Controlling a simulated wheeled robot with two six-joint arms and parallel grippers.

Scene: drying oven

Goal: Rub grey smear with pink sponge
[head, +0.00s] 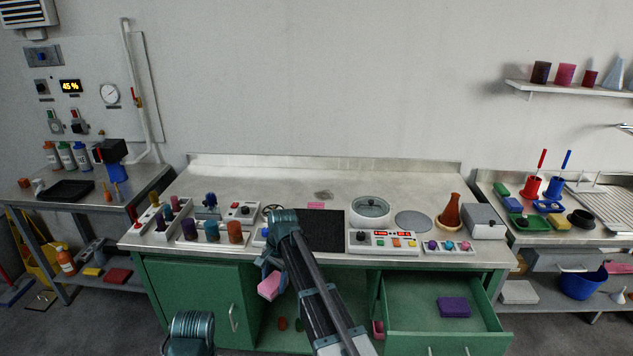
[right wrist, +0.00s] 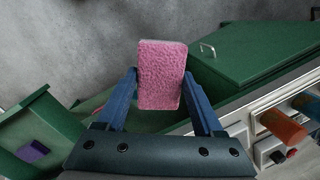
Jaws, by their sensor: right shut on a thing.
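The pink sponge (head: 269,286) is a small block with a rough surface. My right gripper (right wrist: 160,88) is shut on it, with one blue finger on each side. In the head view, the right gripper (head: 268,272) holds the sponge low, in front of the green cabinet under the bench. The right wrist view shows the sponge (right wrist: 161,75) sticking out past the fingertips. The grey smear (head: 323,194) is a small dark patch on the bench top, towards the back, beyond my right arm and apart from the sponge. My left gripper is not seen.
The bench (head: 260,180) is clear at its back. An open green drawer (head: 425,310) holds a purple block (head: 453,307).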

